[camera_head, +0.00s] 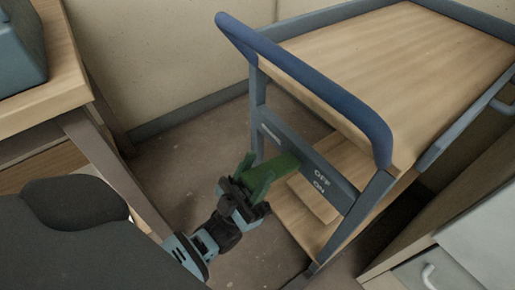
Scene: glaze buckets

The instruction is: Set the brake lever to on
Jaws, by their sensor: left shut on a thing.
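The cart (405,60) has a blue push handle and a grey end frame with a crossbar. OFF and ON labels (320,180) are printed on the crossbar, OFF above ON. The brake lever (284,164) looks like a dark green piece in front of the crossbar, left of the labels. My left gripper (264,176) has green fingers and is shut on the lever. The fingers hide part of the lever and its pivot, so I cannot tell its exact setting. My right gripper is not in view.
A wooden table (50,93) with a blue-grey box (20,50) stands at the left. A grey-topped cabinet (485,225) with a drawer handle is at the lower right. The cart has a lower wooden shelf (300,220). Bare floor lies between table and cart.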

